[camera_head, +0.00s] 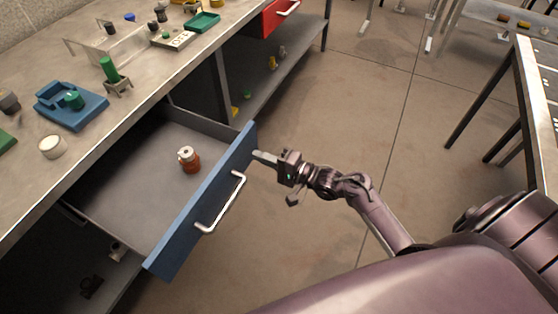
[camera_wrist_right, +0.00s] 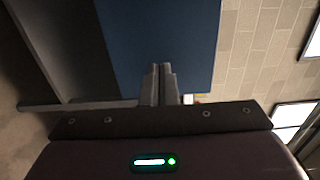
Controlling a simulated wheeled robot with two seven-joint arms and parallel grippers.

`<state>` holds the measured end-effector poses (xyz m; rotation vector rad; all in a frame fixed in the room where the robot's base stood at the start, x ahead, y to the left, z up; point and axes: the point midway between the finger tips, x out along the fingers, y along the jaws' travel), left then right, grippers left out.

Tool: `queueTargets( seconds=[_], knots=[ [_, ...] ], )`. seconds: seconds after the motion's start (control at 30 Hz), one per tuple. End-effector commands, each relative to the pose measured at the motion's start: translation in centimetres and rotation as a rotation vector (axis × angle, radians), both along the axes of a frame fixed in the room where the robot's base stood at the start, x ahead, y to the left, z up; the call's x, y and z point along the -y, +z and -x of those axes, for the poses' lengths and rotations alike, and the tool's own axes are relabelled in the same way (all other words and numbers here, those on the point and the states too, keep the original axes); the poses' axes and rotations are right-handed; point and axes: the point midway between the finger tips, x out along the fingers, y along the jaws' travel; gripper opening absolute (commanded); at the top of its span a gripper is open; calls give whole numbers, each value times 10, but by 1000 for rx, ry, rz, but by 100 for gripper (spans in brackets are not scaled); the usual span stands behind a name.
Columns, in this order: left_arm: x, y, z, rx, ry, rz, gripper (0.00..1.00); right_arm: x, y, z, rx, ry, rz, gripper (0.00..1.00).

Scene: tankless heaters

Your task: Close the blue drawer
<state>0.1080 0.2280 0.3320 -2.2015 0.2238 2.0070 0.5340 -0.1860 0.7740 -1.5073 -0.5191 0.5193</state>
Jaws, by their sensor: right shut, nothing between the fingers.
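The blue drawer (camera_head: 205,205) is pulled out from under the workbench in the head view. Its front carries a silver bar handle (camera_head: 224,204). A small red and white object (camera_head: 188,160) stands inside it. My right gripper (camera_head: 256,156) is shut and empty, with its fingertips at the far end of the drawer front; I cannot tell whether they touch it. In the right wrist view the shut fingers (camera_wrist_right: 160,85) point at the blue drawer front (camera_wrist_right: 160,40). My left gripper is not in view.
The workbench top (camera_head: 130,75) holds a blue fixture (camera_head: 70,105), a white round pot (camera_head: 53,147) and a green tray (camera_head: 202,22). A red drawer (camera_head: 277,14) is at the back. The floor (camera_head: 350,110) right of the drawer is clear. Another table (camera_head: 545,80) stands at the right.

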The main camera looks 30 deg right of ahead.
Motion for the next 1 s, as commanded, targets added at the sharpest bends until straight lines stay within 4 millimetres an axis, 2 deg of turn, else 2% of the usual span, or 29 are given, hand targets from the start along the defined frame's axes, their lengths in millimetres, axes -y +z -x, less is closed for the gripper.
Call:
queueTargets(
  seconds=[0.2,0.67,0.87,1.0],
  knots=[
    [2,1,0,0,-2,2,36,-8,0,-11,1,-1,2,0],
    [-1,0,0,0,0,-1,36,-11,0,-14,1,-1,1,0],
    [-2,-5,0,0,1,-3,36,-25,0,-32,3,0,-2,0],
    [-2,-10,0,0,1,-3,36,-42,0,-54,3,0,-4,0]
  ],
)
